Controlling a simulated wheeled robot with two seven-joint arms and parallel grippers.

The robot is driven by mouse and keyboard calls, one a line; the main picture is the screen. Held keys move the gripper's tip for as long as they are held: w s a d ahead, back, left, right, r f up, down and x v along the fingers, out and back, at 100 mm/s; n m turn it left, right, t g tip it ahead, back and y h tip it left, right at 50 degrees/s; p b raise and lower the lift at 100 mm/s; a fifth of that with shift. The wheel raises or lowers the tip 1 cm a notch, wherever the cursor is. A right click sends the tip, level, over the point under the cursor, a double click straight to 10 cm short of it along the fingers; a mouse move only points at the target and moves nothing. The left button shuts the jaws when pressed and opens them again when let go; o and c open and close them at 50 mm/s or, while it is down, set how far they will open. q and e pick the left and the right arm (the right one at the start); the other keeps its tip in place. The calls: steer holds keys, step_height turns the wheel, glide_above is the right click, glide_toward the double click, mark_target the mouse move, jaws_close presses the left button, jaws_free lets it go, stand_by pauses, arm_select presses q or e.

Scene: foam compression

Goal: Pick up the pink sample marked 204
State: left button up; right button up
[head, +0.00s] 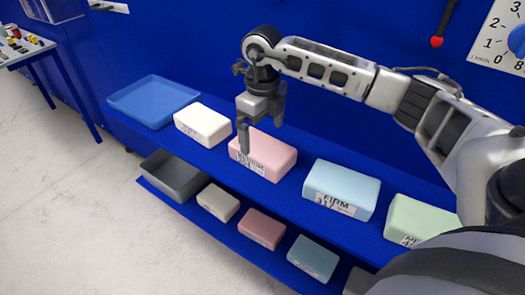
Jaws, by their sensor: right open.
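A pink foam block (268,153) lies on the upper blue shelf between a white block and a light blue one. Its front label looks like "MEDIUM" with a number below, too small to read surely and partly hidden. A darker pink block (262,229) lies on the lower shelf; its label is unreadable. My right gripper (261,123) points down with its two fingers apart and nothing between them. It is over the upper pink block, one finger in front of the block's left part. I cannot tell whether it touches. My left gripper is out of view.
On the upper shelf (289,202) are a blue tray (155,101), a white block (203,124), a light blue "FIRM" block (341,189) and a green block (421,220). A grey tray (174,175) and more blocks lie below. A blue wall stands behind.

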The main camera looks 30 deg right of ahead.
mark_target(262, 146)
steer(key=shift+w+d+f+p, duration=0.1)
steer(key=shift+f+p, duration=0.2)
steer(key=shift+f, duration=1.4)
steer(key=shift+w+f+p, duration=0.1)
steer(key=shift+f+p, duration=0.2)
steer(key=shift+f, duration=1.4)
steer(key=c, duration=0.9)
